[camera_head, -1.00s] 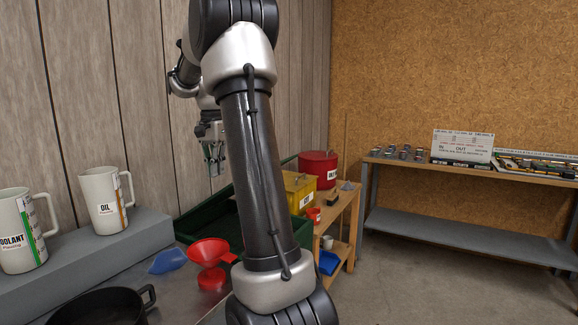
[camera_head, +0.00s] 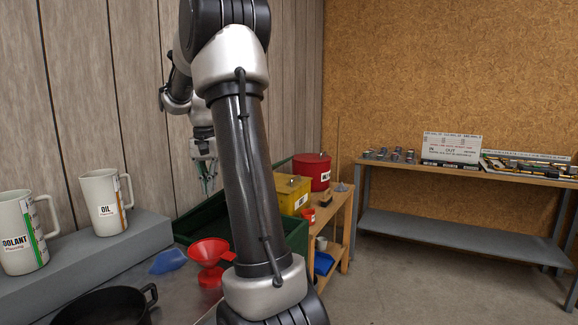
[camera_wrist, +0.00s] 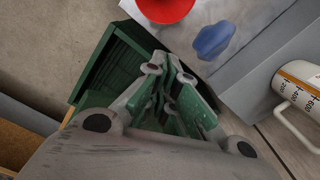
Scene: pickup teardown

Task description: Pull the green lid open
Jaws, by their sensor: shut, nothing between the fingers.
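The green bin (camera_head: 296,232) stands on the bench by the wall, partly hidden behind my arm. Its dark green side and ribbed face also show in the wrist view (camera_wrist: 112,62). A green panel edge (camera_head: 284,162) slopes up at its back; I cannot tell clearly how far the lid is raised. My gripper (camera_head: 207,186) points down above the left part of the bin, in front of the wall. In the wrist view its fingers (camera_wrist: 168,62) are together with nothing between them, overlapping the bin's edge. I cannot tell whether they touch it.
A red funnel (camera_head: 209,252) and a blue piece (camera_head: 168,261) lie left of the bin. White oil (camera_head: 104,202) and coolant (camera_head: 20,235) jugs stand on a grey ledge. A yellow box (camera_head: 292,192) and red can (camera_head: 312,171) are right of the bin. Floor is clear at right.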

